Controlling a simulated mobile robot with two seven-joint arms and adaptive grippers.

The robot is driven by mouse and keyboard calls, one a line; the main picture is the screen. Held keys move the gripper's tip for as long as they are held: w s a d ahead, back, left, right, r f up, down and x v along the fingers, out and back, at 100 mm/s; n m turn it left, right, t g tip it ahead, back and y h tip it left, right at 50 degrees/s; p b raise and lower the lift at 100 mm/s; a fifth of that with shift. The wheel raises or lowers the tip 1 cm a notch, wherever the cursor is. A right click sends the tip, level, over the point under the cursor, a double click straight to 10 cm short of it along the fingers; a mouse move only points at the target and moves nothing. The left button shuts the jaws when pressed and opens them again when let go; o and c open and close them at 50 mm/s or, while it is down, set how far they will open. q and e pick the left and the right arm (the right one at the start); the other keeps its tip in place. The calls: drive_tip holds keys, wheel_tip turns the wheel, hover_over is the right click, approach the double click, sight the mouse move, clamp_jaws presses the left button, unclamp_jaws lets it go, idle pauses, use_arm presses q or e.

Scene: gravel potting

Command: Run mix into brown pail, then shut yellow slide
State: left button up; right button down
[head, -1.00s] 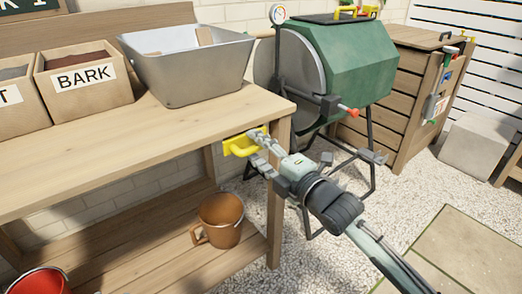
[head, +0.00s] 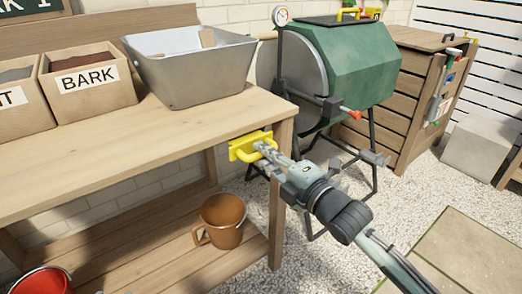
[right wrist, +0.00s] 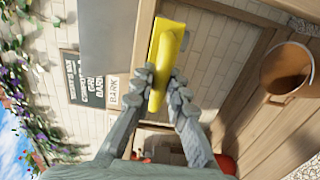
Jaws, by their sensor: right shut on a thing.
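The yellow slide (head: 243,151) sticks out from under the front edge of the bench top, near the right leg. In the right wrist view, the fingers (right wrist: 160,90) are on both sides of the yellow slide (right wrist: 169,45). The brown pail (head: 222,220) stands upright on the lower shelf, below the slide and a little to its left. It also shows in the right wrist view (right wrist: 284,75). I see no falling mix, and I cannot tell what the pail holds. My left gripper is out of view.
A grey metal tub (head: 190,85) stands on the bench top (head: 130,145) above the slide, beside a BARK box (head: 88,98). A green drum mixer (head: 345,65) stands right of the bench. A red bucket (head: 42,281) is at lower left. Gravel floor lies right of the bench.

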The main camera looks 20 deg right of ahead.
drive_tip(key=shift+s, duration=0.2)
drive_tip(key=shift+p+v, duration=0.3)
drive_tip(key=shift+v, duration=0.5)
drive_tip(key=shift+s+d+f, duration=0.1)
drive_tip(key=shift+s, duration=0.05)
drive_tip(key=shift+p+v, duration=0.3)
drive_tip(key=shift+v, duration=0.5)
